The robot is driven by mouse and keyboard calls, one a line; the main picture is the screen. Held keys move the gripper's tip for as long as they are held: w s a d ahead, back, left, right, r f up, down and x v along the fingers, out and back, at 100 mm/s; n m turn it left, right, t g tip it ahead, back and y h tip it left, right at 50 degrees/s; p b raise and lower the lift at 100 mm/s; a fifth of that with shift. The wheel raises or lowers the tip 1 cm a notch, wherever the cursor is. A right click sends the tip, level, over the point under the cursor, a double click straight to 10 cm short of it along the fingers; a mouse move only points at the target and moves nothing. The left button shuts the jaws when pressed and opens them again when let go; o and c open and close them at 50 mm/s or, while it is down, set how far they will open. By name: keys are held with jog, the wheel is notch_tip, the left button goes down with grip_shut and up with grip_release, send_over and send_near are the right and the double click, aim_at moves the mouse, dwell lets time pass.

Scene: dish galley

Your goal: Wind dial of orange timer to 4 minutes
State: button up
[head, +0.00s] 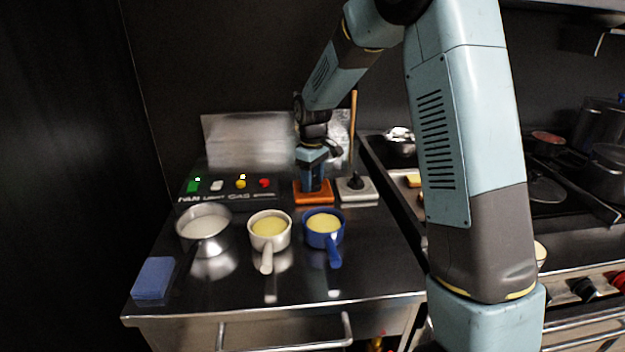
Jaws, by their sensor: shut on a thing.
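The orange timer (313,199) sits on the steel counter, towards the back, left of a grey timer (358,198) with a black dial. My gripper (312,183) points down over the orange timer and is shut on its dial. The dial is hidden behind the fingers, so its setting and any markings cannot be read.
In front stand a blue pan (325,242), a white pan (268,248) and a steel pan (203,234). A panel with coloured buttons (222,188) is left of the orange timer. A blue sponge (153,278) lies front left. A stove (560,230) stands right.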

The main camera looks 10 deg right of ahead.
aim_at(313, 177)
dwell(0.4)
jog(key=o, duration=1)
jog(key=shift+r, duration=0.1)
notch_tip(313, 177, up, 14)
jog(key=shift+f, duration=0.25)
